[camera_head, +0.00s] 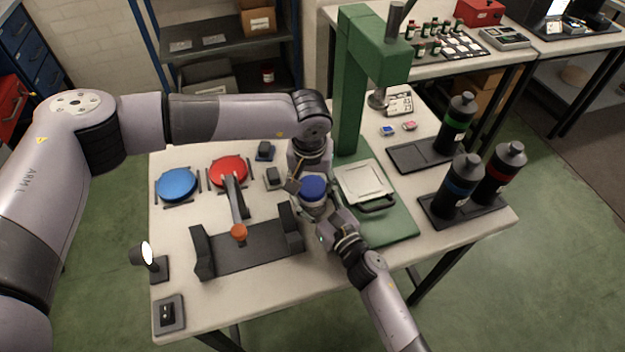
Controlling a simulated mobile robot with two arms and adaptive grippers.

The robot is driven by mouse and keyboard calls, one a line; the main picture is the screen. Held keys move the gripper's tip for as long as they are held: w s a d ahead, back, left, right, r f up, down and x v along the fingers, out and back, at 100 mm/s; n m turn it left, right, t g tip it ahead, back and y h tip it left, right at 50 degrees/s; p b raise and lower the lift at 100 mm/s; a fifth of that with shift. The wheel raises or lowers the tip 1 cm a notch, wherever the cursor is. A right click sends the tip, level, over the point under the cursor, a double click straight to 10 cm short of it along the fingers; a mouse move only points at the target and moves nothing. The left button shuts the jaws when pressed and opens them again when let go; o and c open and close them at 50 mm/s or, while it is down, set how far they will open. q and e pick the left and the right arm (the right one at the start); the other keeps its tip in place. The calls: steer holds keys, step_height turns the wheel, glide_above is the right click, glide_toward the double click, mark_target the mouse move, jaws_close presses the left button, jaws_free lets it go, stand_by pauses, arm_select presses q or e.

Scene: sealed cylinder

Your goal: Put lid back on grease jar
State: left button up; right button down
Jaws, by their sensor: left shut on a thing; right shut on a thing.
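A round blue lid (313,188) shows from above between my two grippers, over the middle of the table. The grease jar seems to be directly under it, but the grippers hide most of it, so I cannot tell if the lid is seated. My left gripper (304,181) reaches down from behind and is shut at the lid. My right gripper (325,212) comes from the front right and is shut lower down, on what appears to be the jar.
A green press (352,85) stands behind right; dark bottles (460,185) stand right. The front left has a lamp (145,254).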

arm_select(q)
steer(key=m, duration=0.4)
steer(key=shift+w+a+h, duration=0.1)
steer(key=shift+h, duration=0.2)
steer(key=m, duration=0.4)
steer(key=shift+h, duration=0.3)
steer(key=o, duration=0.8)
steer(key=shift+g, duration=0.3)
steer(key=shift+c, duration=0.2)
step_height(320, 180, up, 12)
steer(key=s+a, duration=0.1)
steer(key=shift+a, duration=0.2)
steer(key=shift+s, duration=0.1)
steer(key=shift+d+f, duration=0.1)
arm_select(e)
steer(key=shift+c, duration=2.4)
jaws_free()
